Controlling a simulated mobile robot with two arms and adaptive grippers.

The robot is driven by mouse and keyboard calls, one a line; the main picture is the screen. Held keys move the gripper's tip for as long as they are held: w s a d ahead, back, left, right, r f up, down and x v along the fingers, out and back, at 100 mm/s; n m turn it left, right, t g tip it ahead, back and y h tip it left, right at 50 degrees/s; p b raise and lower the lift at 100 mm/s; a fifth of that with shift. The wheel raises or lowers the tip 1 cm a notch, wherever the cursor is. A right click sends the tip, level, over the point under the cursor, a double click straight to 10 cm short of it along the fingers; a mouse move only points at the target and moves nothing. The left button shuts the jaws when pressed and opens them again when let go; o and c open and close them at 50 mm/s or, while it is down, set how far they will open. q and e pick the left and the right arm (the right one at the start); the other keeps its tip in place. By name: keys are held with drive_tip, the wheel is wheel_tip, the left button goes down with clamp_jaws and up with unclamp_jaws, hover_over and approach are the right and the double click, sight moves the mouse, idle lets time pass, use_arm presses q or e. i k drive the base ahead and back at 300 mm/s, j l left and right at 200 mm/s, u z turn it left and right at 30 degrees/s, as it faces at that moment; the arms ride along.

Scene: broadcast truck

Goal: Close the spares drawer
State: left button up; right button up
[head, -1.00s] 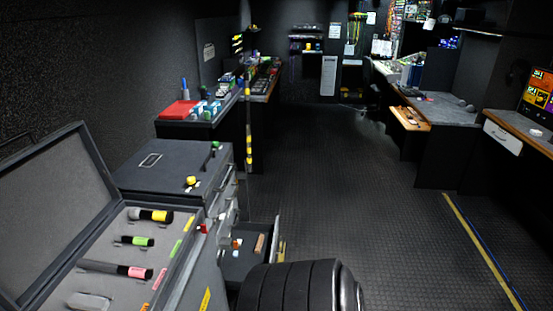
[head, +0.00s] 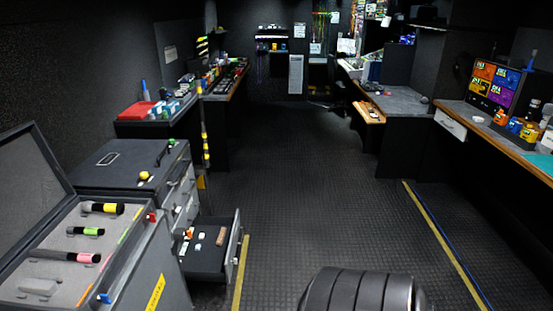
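An open drawer (head: 206,262) sticks out to the right from the low front of the dark grey cabinet (head: 130,165) on the left. Several small items lie in it, among them a brown block and white and orange pieces. I cannot read a label that names it as the spares drawer. Its front panel (head: 236,245) stands upright at the right end. Neither of my grippers is in view. A dark ribbed part of my own body shows at the bottom, right of the drawer and apart from it.
An open case (head: 60,262) with microphones in grey foam stands in front of the cabinet. Desks line both sides. A wooden-fronted tray or drawer (head: 370,114) sticks out at the right desk. The floor (head: 310,190) in the middle is clear.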

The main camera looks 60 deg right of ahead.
sight(213, 264)
drive_tip(key=z, duration=1.7)
drive_tip(key=u, duration=0.2)
